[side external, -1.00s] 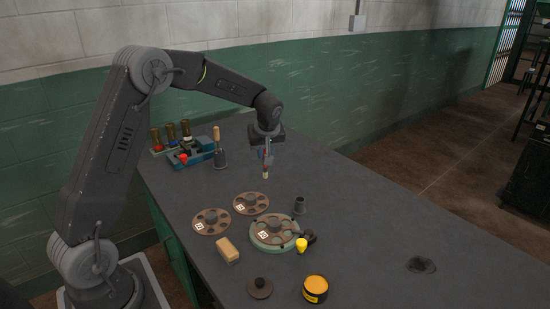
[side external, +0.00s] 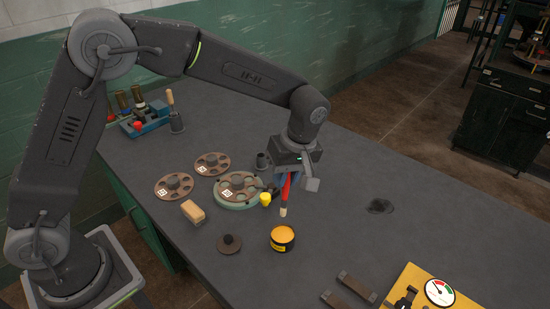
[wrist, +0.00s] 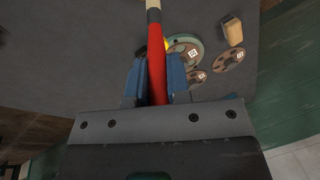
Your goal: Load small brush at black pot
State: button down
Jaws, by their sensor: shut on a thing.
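The brush hangs almost upright, tip down, above the bench. In the wrist view the red handle (wrist: 157,70) runs between the blue jaws (wrist: 177,75), and its far end leaves the frame. A black pot (side external: 283,247) with a yellow label and orange-yellow contents stands on the bench, just below the brush tip in the picture. I cannot tell the exact height of the tip above the bench.
A green-rimmed wheel fixture (side external: 240,203), brown discs (side external: 174,187), a yellow knob (side external: 265,200) and a grey cup (side external: 262,161) stand left of the brush. A wooden block (side external: 193,211) and dark lid (side external: 229,243) lie nearer.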

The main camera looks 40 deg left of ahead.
aim_at(285, 199)
jog(key=shift+d+f, duration=0.1)
jog(key=shift+f, duration=2.9)
jog(key=shift+f, duration=0.6)
jog(key=shift+r, duration=0.1)
jog(key=shift+s+a+v, duration=0.15)
jog(key=shift+a+v, duration=0.05)
jog(key=shift+v, duration=0.9)
jog(key=shift+s+a+v, duration=0.15)
jog(key=shift+a+v, duration=0.1)
jog(key=shift+v, duration=0.9)
jog(key=shift+s+a+v, duration=0.15)
jog(key=shift+a+v, duration=0.05)
jog(key=shift+v, duration=0.9)
jog(key=shift+r, duration=0.2)
jog(key=w+a+r+m+t, duration=0.1)
jog(key=a+m, duration=0.6)
jog(key=m, duration=0.1)
jog(key=w+a+r+m+t, duration=0.1)
jog(key=a+r+m+t, duration=0.1)
jog(key=a+m, duration=0.6)
jog(key=shift+a+r+t, duration=0.25)
jog(key=shift+r+t, duration=0.05)
